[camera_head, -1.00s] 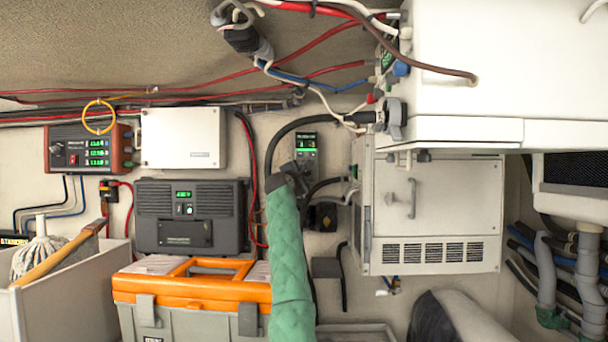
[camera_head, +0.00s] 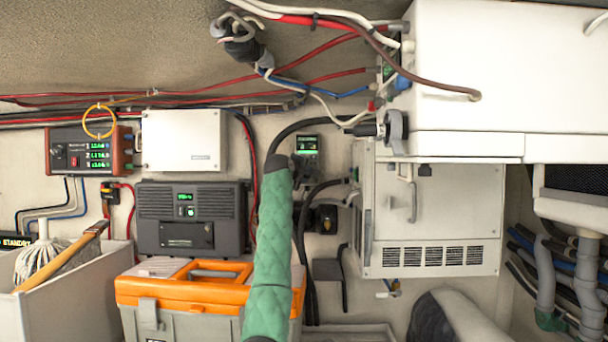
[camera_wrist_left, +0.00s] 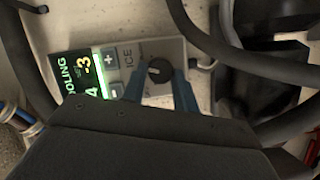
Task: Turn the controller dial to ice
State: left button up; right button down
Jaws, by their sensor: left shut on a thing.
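The controller (camera_head: 307,144) is a small grey wall unit with a lit green display, in the middle of the head view. My left gripper (camera_wrist_left: 161,84) is shut on the dial, one blue finger on each side. My right gripper is out of view.
Black hoses (camera_head: 312,210) and cables run close beside the controller. A grey toolbox (camera_head: 180,322) with an orange lid stands below left. A white cabinet (camera_head: 438,215) is to the right, and a dark grey unit (camera_head: 190,205) hangs to the left.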

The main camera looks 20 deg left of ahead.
pick_arm(q)
jog(key=shift+w+f+m, duration=0.1)
jog(key=shift+f+m, duration=0.15)
jog(key=shift+m, duration=0.05)
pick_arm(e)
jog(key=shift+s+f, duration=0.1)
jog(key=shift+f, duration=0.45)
pick_arm(q)
jog(key=shift+d, duration=0.1)
jog(key=o, duration=1)
jog(key=shift+r, duration=0.1)
jog(key=s+b, duration=0.1)
jog(key=s, duration=0.1)
jog(key=s+b, duration=0.1)
jog(key=s, duration=0.2)
jog(key=s+r, duration=0.1)
jog(key=s, duration=0.1)
jog(key=shift+s+a+b, duration=0.3)
jog(key=shift+s+b, duration=0.05)
jog(key=shift+b, duration=0.05)
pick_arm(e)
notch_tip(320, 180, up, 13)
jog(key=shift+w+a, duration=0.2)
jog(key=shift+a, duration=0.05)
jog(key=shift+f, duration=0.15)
